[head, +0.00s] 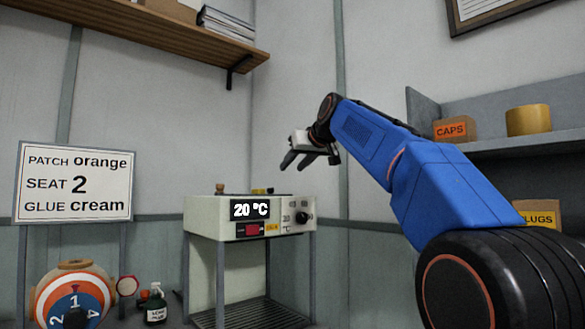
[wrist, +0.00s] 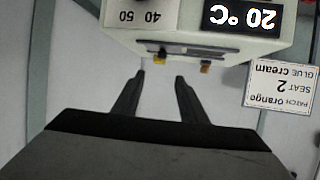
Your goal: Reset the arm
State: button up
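My gripper (head: 295,165) is raised in front of the wall, up and to the right of the white heated unit's (head: 205,214) top in the head view. Its two dark fingers stand apart with nothing between them. They also show spread in the wrist view (wrist: 161,76), where the picture is upside down. The unit reads "20 °C" on its display (head: 250,209) and also shows in the wrist view (wrist: 186,40), beyond the fingers. My blue arm reaches in from the lower right.
A sign (head: 75,181) reads patch orange, seat 2, glue cream. A wall shelf (head: 180,34) hangs upper left. A right shelf holds a CAPS box (head: 455,130) and a yellow cylinder (head: 528,120).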

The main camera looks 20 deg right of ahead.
dwell(0.4)
jog(key=s+a+f+g, duration=0.2)
jog(key=s+f+g, duration=0.1)
jog(key=s+f, duration=1.1)
jog(key=s+a+f+g, duration=0.2)
jog(key=s+f, duration=1.3)
jog(key=f, duration=1.1)
jog(key=s+a+f+m+g+h, duration=0.1)
jog(key=s+a+f+g, duration=0.1)
jog(key=s+f, duration=1.2)
notch_tip(320, 180, down, 6)
jog(key=shift+s+a+g, duration=0.15)
jog(key=shift+a+g, duration=0.15)
jog(key=shift+g, duration=0.6)
